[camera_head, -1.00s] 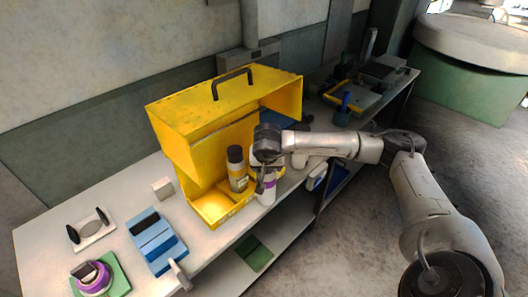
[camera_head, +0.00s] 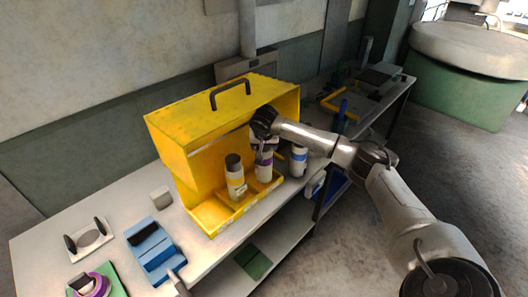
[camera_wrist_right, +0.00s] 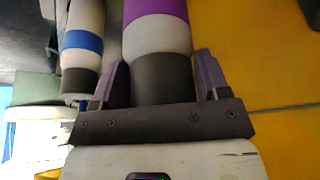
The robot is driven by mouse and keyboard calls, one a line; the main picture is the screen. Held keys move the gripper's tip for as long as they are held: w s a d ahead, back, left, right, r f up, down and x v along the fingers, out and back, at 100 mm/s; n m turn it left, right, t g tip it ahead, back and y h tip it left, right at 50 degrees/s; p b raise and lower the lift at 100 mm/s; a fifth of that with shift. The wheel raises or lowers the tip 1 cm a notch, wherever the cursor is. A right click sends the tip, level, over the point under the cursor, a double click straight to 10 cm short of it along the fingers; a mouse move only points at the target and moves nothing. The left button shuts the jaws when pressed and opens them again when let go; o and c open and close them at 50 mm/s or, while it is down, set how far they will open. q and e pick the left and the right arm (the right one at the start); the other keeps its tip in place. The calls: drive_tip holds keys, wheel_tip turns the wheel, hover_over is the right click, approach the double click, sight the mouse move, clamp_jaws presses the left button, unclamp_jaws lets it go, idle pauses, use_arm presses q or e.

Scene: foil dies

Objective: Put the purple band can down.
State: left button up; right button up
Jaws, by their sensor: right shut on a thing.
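The purple band can (camera_head: 264,172) is white with a dark cap and a purple band. It stands upright at the right part of the open yellow box (camera_head: 204,218), behind its low front lip. My right gripper (camera_head: 264,148) is shut on its dark top from above. In the right wrist view the can (camera_wrist_right: 157,35) runs between the two fingers (camera_wrist_right: 160,85). I cannot tell whether its base touches the box floor. My left gripper is not in view.
A yellow-banded can (camera_head: 235,180) stands in the box left of the purple one. A blue-banded can (camera_head: 298,160) stands close by on the right, also in the wrist view (camera_wrist_right: 83,42). The box's roof and handle (camera_head: 230,88) rise behind the gripper.

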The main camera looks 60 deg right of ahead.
sight(264, 164)
drive_tip(key=shift+f, duration=1.55)
drive_tip(key=o, duration=1.3)
